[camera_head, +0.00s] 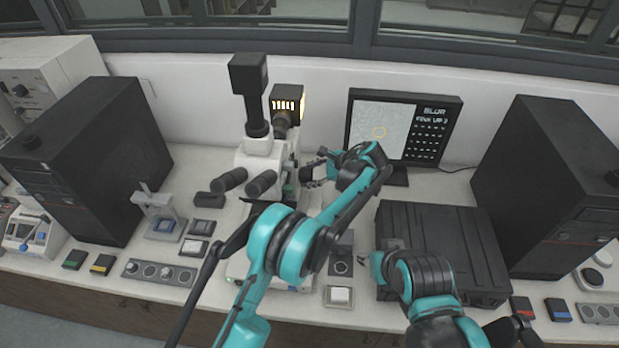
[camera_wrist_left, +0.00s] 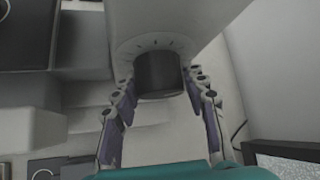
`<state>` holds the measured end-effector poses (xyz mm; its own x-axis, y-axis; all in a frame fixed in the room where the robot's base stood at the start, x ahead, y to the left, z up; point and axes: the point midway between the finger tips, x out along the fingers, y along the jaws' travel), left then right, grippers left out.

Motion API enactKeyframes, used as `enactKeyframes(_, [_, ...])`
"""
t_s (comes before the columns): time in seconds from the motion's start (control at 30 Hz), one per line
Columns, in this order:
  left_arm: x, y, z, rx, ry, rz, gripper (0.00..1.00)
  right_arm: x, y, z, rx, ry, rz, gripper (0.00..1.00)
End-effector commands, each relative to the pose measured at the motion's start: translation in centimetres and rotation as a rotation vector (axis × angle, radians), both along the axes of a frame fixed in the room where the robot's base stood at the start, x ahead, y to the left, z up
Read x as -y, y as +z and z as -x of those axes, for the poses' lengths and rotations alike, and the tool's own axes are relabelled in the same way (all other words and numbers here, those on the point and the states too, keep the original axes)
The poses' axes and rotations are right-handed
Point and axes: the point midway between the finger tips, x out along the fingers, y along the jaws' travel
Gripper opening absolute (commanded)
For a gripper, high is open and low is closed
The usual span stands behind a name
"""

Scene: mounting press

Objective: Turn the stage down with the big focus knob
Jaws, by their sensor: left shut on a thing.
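The white microscope (camera_head: 262,158) stands at the back middle of the bench, with black eyepieces towards me. In the left wrist view the big focus knob (camera_wrist_left: 158,74) is a dark cylinder on a pale housing with tick marks around its base. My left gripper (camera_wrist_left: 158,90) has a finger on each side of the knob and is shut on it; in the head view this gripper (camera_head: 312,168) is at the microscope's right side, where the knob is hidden. The stage is mostly hidden by my left arm. My right gripper (camera_head: 372,264) is low, beside the black case, its jaw opening unclear.
A monitor (camera_head: 403,125) behind shows a grey picture with a yellow circle and text beginning "BLUR". A black case (camera_head: 445,235) lies at right, near a dark tower (camera_head: 550,185). Another dark tower (camera_head: 85,160) stands left. Small boxes and a switch panel (camera_head: 160,271) line the front.

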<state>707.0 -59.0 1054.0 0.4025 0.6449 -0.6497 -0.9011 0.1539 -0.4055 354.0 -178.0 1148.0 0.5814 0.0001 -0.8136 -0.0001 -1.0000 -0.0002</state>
Motion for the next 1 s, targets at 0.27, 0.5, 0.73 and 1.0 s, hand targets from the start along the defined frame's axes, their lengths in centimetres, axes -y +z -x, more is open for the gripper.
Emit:
enactKeyframes(0.27, [0.0, -0.4, 0.2, 0.205, -0.002, 0.040, 0.14, 0.0, -2.4, 0.0, 0.000, 0.000, 0.000, 0.40])
enactKeyframes(0.5, [0.0, -0.4, 0.2, 0.343, 0.000, 0.069, 0.14, 0.0, -3.7, 0.0, 0.000, 0.000, 0.000, 0.40])
enactKeyframes(0.73, [0.0, -0.3, 0.2, 0.415, 0.001, 0.083, 0.14, 0.0, -4.3, 0.0, 0.000, 0.000, 0.000, 0.40])
enactKeyframes(1.0, [0.0, -0.2, 0.2, 0.434, 0.002, 0.087, 0.14, 0.0, -4.4, 0.0, 0.000, 0.000, 0.000, 0.40])
